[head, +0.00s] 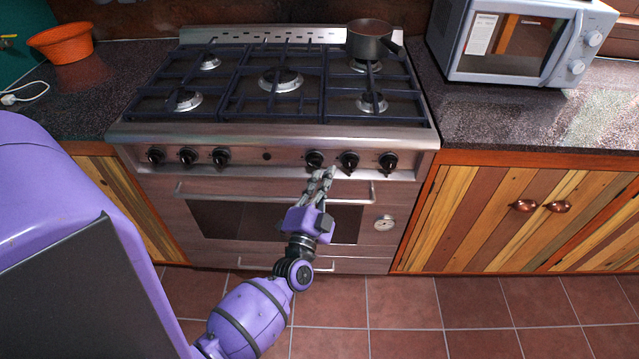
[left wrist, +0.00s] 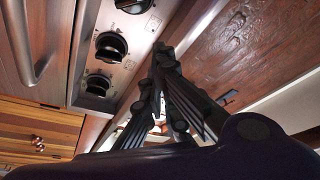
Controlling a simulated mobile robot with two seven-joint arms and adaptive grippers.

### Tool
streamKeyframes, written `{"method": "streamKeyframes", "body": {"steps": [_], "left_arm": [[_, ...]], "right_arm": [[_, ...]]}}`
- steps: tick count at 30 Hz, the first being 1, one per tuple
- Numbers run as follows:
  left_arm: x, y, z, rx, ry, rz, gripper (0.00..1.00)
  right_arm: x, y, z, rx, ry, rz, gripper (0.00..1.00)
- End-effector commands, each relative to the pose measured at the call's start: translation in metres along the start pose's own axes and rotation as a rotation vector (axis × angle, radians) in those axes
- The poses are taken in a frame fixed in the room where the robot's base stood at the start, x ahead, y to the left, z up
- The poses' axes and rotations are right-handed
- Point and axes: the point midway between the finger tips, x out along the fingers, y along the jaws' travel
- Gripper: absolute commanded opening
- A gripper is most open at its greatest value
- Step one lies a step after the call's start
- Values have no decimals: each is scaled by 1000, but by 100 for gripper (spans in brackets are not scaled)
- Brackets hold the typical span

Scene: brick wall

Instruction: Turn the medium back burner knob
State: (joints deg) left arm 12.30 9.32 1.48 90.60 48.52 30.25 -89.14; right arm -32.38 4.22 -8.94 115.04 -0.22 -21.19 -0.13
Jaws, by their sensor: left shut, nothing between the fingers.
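A row of black burner knobs lines the steel front panel (head: 267,156) of the stove. Right of the panel's middle are three knobs: the inner one (head: 314,160), the middle one (head: 349,162) and the outer one (head: 388,162). Which knob is the medium back burner's, I cannot tell. My left gripper (head: 323,171) is shut and empty, its tips just below and right of the inner knob; contact cannot be told. In the left wrist view, its fingers (left wrist: 160,52) are together, with knobs (left wrist: 110,47) to their left. My right gripper is out of view.
A dark pot (head: 369,44) stands on the back right burner. The oven handle (head: 270,198) runs below the panel, behind my gripper. A microwave (head: 520,40) sits on the right counter, an orange bowl (head: 62,43) on the left one. The tiled floor in front is clear.

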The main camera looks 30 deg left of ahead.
Motion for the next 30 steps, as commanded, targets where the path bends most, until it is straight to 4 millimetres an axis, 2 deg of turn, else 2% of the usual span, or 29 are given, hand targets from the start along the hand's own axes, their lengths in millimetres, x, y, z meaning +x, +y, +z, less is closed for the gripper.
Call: {"method": "streamKeyframes", "body": {"steps": [1,3,9,12,17,30], "left_arm": [[14,-2,-3,-1,5,-4,0],[30,-2,-3,1,5,-3,0],[66,-1,2,2,1,-1,0],[56,1,22,5,-2,3,0],[51,1,34,1,0,1,0],[50,0,37,-2,0,-1,0]], "right_arm": [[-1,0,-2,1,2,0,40],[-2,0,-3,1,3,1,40],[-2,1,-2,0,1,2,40],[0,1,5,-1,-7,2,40],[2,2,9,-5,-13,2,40],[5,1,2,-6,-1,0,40]]}}
